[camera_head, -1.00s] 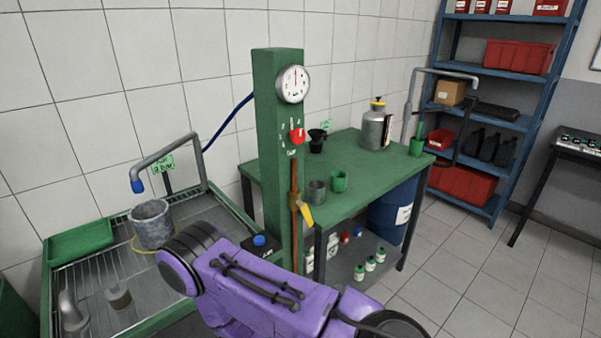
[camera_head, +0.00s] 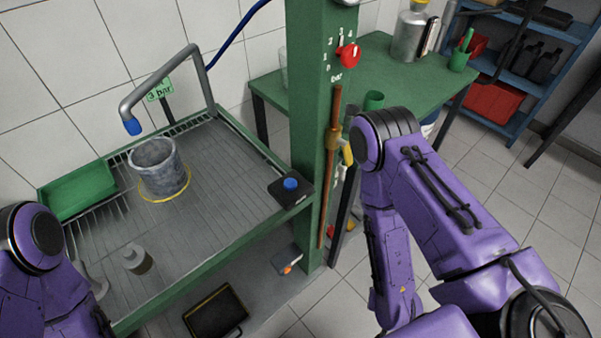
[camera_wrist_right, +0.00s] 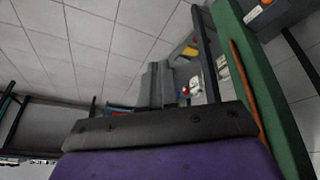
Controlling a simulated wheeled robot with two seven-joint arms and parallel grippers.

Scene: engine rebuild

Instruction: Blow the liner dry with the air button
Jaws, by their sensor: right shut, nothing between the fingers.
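The liner (camera_head: 160,168) is a grey metal cylinder. It stands upright inside a yellow ring (camera_head: 176,194) on the slatted wash table. A bent grey pipe with a blue nozzle (camera_head: 132,126) hangs above and slightly left of the liner. The air button (camera_head: 291,184) is a blue button on a black box at the table's right corner, beside the green post. My right gripper (camera_wrist_right: 157,68) appears shut and empty in the right wrist view, away from the button; it is hidden in the head view.
The green post (camera_head: 312,110) carries a red knob (camera_head: 349,54) and a copper pipe (camera_head: 331,180). A green tray (camera_head: 77,185) lies at the table's back left. A small jar (camera_head: 136,259) stands near the front. A green workbench (camera_head: 385,70) is behind the post.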

